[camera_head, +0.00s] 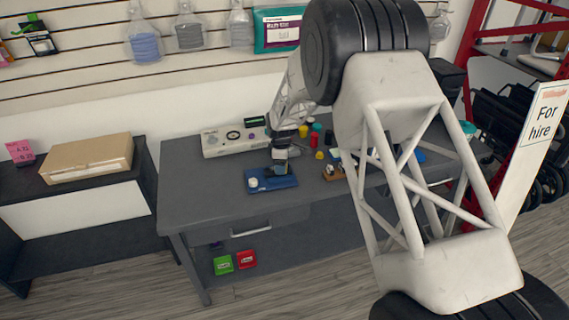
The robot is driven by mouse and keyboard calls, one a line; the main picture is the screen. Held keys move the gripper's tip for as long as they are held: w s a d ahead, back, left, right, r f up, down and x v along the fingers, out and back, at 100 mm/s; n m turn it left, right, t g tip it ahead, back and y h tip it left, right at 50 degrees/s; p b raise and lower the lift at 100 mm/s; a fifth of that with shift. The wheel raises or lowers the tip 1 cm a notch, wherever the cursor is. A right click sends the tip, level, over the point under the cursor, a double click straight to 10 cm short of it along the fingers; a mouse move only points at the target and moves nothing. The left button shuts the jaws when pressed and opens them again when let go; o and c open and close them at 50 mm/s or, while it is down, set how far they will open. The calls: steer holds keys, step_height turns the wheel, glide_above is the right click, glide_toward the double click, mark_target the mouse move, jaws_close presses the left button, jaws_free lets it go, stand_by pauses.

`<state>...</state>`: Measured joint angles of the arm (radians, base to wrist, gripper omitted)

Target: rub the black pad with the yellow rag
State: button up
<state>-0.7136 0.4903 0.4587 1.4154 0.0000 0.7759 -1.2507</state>
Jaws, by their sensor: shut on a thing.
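My gripper (279,168) is low over a blue tray (288,182) on the grey desk, fingers pointing down. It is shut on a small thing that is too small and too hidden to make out. A small white round item (253,183) sits at the tray's left end. I cannot clearly pick out the yellow rag or the black pad; the gripper covers part of the tray.
The grey desk (205,178) also bears a white device (222,143) behind the tray, and a red cylinder (314,139) and a yellow item (319,155) to the right. A cardboard box (90,158) lies on the left shelf. My arm hides the desk's right part.

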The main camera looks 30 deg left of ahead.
mark_target(268, 170)
steer(key=shift+s+a, duration=1.75)
steer(key=shift+a, duration=0.25)
step_height(268, 170, up, 8)
steer(key=shift+d+f, duration=0.1)
steer(key=shift+f, duration=0.05)
